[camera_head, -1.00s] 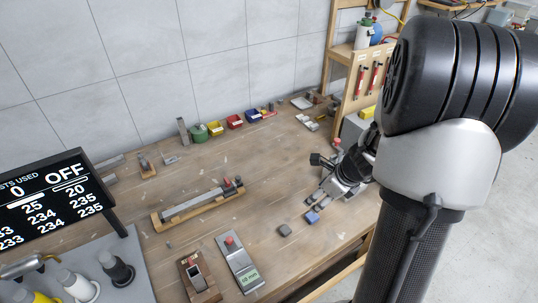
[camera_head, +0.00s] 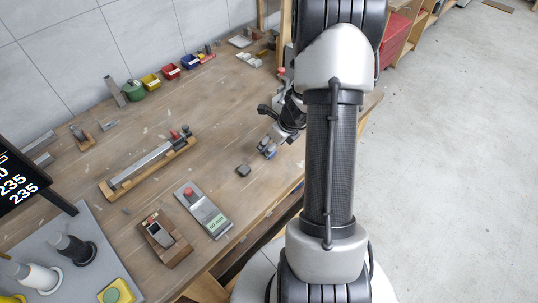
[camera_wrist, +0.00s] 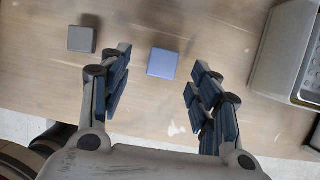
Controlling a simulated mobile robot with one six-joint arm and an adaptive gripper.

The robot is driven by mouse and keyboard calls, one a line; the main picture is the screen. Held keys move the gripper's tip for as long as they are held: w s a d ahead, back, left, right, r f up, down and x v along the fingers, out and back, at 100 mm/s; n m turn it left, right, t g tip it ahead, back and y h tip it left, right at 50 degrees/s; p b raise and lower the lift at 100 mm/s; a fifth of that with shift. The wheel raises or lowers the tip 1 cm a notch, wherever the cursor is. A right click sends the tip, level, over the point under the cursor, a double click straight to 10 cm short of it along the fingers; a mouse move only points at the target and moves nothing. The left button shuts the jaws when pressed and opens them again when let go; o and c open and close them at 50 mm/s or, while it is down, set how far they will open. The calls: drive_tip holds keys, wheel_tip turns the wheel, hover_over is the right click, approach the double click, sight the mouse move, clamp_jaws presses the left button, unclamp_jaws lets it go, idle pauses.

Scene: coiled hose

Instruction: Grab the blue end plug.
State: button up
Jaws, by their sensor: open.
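The blue end plug is a small flat blue square block (camera_wrist: 162,63) lying on the wooden bench, near the top middle of the wrist view. My gripper (camera_wrist: 160,78) is open, with one finger on each side of the plug's line. The plug shows between and slightly beyond the fingertips, and neither finger visibly touches it. In the head view my gripper (camera_head: 267,147) is low over the bench near its front edge, and a bit of blue shows at its fingertips, too small to separate clearly.
A dark grey square block (camera_wrist: 82,39) lies left of the plug, also seen in the head view (camera_head: 243,170). A grey-white device (camera_wrist: 290,55) stands at the right of the wrist view. A gauge with a green display (camera_head: 203,210) and a long metal bar fixture (camera_head: 148,165) lie further left.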

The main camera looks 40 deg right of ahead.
drive_tip(key=b+x, duration=0.1)
drive_tip(key=x, duration=0.2)
drive_tip(key=b+x, duration=0.1)
drive_tip(key=x, duration=0.1)
drive_tip(key=shift+s+d+f+b, duration=0.2)
drive_tip(key=shift+s+d+b, duration=0.05)
drive_tip(key=shift+d+b, duration=0.1)
drive_tip(key=shift+r, duration=0.1)
drive_tip(key=shift+c, duration=0.3)
drive_tip(key=c, duration=0.8)
